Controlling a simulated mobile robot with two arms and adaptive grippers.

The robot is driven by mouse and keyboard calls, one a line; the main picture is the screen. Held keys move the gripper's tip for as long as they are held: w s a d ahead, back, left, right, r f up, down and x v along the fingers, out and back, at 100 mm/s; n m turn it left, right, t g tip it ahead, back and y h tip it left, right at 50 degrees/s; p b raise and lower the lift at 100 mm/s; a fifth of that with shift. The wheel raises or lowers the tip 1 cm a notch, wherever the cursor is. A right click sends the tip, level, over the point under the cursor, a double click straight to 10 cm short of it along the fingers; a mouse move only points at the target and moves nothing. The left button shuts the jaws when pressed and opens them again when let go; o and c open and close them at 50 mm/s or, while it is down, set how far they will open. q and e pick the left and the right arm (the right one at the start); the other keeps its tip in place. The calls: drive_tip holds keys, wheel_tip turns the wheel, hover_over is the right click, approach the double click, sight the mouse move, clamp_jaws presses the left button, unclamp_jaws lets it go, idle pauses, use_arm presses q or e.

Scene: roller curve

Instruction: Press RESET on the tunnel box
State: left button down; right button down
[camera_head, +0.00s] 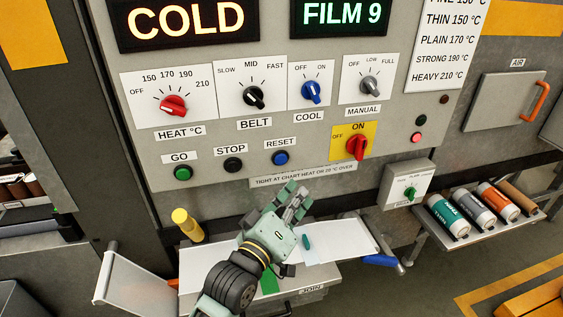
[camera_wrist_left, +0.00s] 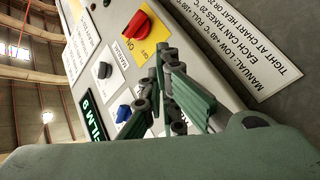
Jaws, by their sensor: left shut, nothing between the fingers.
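The tunnel box front panel (camera_head: 230,130) carries a blue RESET button (camera_head: 280,158) under a RESET label, right of the black STOP button (camera_head: 233,164) and the green GO button (camera_head: 183,173). My left gripper (camera_head: 297,190) is shut and empty, just below the RESET button in the head view and apart from it in the picture. The left wrist view shows its fingers (camera_wrist_left: 165,58) in front of the tilted panel. The RESET button cannot be made out there. My right gripper is not in view.
Above the buttons are the heat knob (camera_head: 173,105), belt knob (camera_head: 253,97) and blue cool knob (camera_head: 311,92). A red ON/OFF switch (camera_head: 357,147) is to the right. A white-topped shelf (camera_head: 345,240) and a yellow post (camera_head: 187,225) lie below the panel.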

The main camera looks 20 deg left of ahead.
sight(281, 159)
use_arm(q)
drive_tip(key=w+a, duration=0.3)
drive_tip(key=w, duration=0.2)
drive_tip(key=shift+w+a+b, duration=0.2)
drive_tip(key=shift+a+b, duration=0.1)
drive_tip(key=shift+b, duration=0.1)
drive_tip(key=shift+w, duration=0.1)
idle(1.1)
drive_tip(key=shift+w+a, duration=0.25)
drive_tip(key=shift+w+a, duration=0.25)
drive_tip(key=shift+w, duration=0.15)
idle(0.8)
drive_tip(key=shift+s+p, duration=0.1)
drive_tip(key=shift+p, duration=0.2)
drive_tip(key=shift+s+d+p, duration=0.4)
drive_tip(key=shift+s+d, duration=0.1)
drive_tip(key=shift+s, duration=0.2)
